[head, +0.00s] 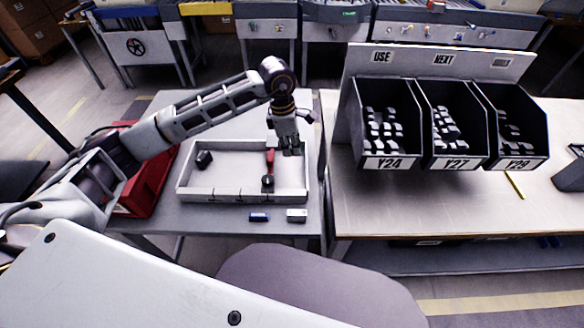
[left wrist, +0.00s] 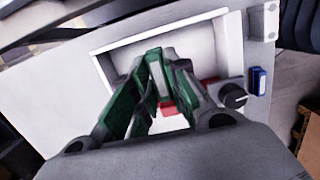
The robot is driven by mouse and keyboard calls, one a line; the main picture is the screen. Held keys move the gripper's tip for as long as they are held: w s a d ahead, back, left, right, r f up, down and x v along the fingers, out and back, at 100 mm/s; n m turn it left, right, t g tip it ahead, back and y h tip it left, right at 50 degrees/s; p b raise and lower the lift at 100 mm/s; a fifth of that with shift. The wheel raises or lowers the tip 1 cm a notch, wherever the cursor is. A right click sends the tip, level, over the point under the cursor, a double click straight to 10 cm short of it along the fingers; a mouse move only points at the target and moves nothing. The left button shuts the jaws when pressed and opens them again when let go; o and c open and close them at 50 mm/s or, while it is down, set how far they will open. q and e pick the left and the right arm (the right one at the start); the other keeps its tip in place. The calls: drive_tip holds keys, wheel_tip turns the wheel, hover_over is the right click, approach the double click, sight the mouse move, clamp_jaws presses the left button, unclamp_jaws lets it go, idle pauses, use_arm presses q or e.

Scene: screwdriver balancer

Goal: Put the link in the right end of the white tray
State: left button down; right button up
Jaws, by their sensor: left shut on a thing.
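The white tray (head: 240,196) stands on the grey table and also shows in the left wrist view (left wrist: 120,45). My left gripper (head: 290,150) points down over the right end of the tray. In the left wrist view its green-padded fingers (left wrist: 158,65) are close together on a small pale link, mostly hidden between them. I cannot tell whether the link touches the tray floor. My right gripper is not in view.
A blue piece (head: 259,217) and a pale piece (head: 297,215) lie on the table before the tray. A red bin (head: 150,180) stands left of it. Black bins marked Y24 (head: 385,163), Y27 (head: 452,163) and Y28 (head: 517,163) hold grey parts on the right bench.

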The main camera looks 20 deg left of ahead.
use_arm(q)
hover_over(293, 173)
drive_tip(key=f, duration=0.4)
drive_tip(key=shift+a+f, duration=0.25)
drive_tip(key=shift+f, duration=0.35)
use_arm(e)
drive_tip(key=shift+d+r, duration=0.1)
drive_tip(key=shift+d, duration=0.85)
use_arm(q)
drive_tip(key=shift+f, duration=0.1)
drive_tip(key=shift+f, duration=1.75)
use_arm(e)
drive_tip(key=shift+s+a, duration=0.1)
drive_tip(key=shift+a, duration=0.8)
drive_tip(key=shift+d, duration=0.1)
